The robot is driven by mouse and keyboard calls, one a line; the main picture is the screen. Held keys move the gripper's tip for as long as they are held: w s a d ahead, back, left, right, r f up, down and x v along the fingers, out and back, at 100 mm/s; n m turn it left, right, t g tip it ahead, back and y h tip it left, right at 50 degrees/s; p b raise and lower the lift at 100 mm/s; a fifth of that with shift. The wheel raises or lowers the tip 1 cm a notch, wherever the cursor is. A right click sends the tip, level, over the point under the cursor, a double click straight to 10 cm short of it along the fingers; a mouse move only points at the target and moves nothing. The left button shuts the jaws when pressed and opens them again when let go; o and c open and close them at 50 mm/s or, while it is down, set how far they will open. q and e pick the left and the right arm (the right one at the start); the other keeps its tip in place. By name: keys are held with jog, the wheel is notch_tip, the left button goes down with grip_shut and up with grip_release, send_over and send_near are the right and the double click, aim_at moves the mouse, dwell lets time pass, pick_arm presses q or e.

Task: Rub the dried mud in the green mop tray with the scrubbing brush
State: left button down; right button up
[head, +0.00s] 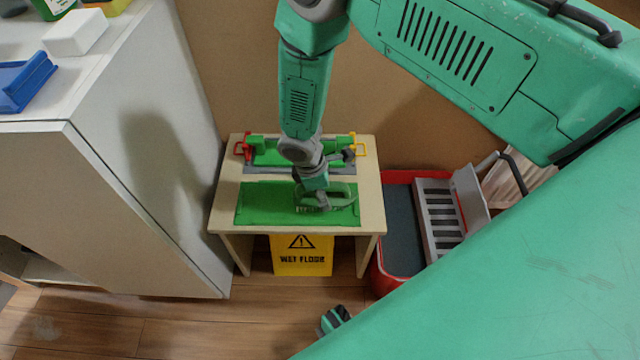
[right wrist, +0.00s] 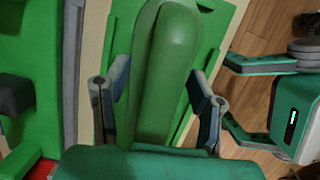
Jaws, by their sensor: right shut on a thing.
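The green mop tray (head: 262,205) lies flat on the front part of a small wooden table. My right gripper (head: 316,200) is low over its right half. It is shut on the green handle of the scrubbing brush (head: 345,189). In the right wrist view the handle (right wrist: 165,75) runs between the two fingers, with part of the tray (right wrist: 208,45) behind it. The brush's underside and its contact with the tray are hidden. I cannot make out the dried mud. My left gripper (right wrist: 250,97) is empty, its fingers apart, off the table's edge; it shows partly in the head view (head: 333,320).
Behind the tray, a grey and green holder (head: 265,158) with red and yellow clips stands on the table (head: 222,200). A yellow wet floor sign (head: 302,257) is under it. A red mop bucket (head: 378,272) stands right. A white cabinet (head: 150,190) stands left.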

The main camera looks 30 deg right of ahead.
aim_at(331, 184)
jog(key=shift+s+d+r+p, duration=0.35)
jog(key=shift+d+r, duration=0.05)
jog(key=shift+d, duration=0.25)
jog(key=p+v, duration=0.2)
jog(key=v, duration=0.1)
jog(key=p+v, duration=0.1)
jog(key=shift+d+r+p, duration=0.3)
jog(key=shift+d+p, duration=0.05)
jog(key=shift+p, duration=0.05)
jog(key=shift+a+r, duration=0.1)
jog(key=shift+r, duration=0.15)
jog(key=shift+a, duration=0.2)
jog(key=shift+w, duration=0.1)
jog(key=shift+d+r+p, duration=0.1)
jog(key=shift+r+p, duration=0.45)
jog(key=shift+p, duration=0.15)
jog(key=shift+d+p+v, duration=0.2)
jog(key=shift+p+v, duration=0.65)
jog(key=shift+v, duration=0.15)
